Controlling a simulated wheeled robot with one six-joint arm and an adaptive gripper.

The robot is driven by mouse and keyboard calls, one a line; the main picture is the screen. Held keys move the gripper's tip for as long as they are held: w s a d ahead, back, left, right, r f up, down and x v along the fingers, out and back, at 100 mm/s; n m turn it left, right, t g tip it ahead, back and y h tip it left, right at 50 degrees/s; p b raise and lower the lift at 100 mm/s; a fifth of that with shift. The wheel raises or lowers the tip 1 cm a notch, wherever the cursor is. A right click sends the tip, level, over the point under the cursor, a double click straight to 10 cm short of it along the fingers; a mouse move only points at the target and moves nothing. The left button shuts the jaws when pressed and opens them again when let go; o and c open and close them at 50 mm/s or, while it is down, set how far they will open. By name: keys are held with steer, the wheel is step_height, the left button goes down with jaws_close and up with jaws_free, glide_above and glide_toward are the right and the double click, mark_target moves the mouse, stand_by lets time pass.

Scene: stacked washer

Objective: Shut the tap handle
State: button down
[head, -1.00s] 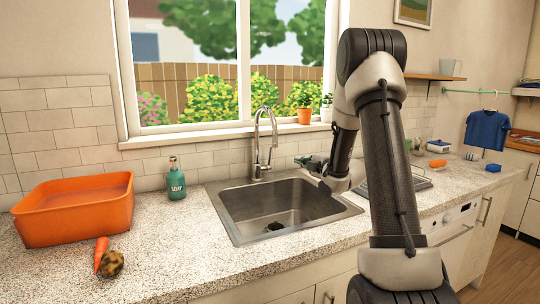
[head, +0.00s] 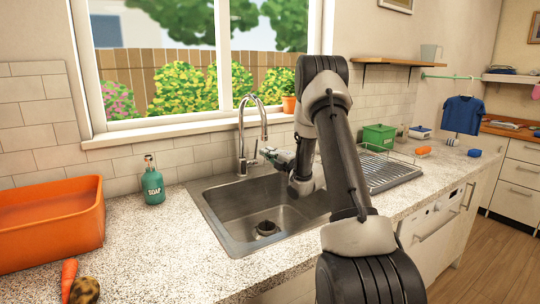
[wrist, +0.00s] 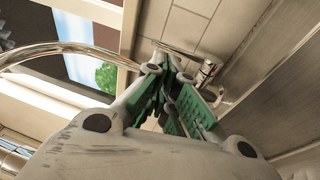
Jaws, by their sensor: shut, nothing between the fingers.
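The chrome tap (head: 241,147) stands behind the sink, its tall curved spout arching up and over. Its small handle (head: 256,150) shows at the tap's right side. My gripper (head: 271,155) is just right of the handle, with its green-padded fingers pointing at the tap. In the wrist view my gripper (wrist: 172,98) looks shut and empty. The curved spout (wrist: 55,48) crosses the left there, and a thin chrome lever (wrist: 183,54), likely the handle, lies just beyond the fingertips. I cannot tell whether they touch.
The steel sink (head: 225,236) lies below my gripper. A green soap bottle (head: 152,186) and an orange basin (head: 50,228) stand to the left. A drying rack (head: 385,172) and green box (head: 378,136) are to the right. The window (head: 180,70) is behind.

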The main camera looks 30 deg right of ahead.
steer(key=x, duration=0.5)
steer(key=shift+w+a, duration=0.1)
steer(key=shift+w, duration=0.3)
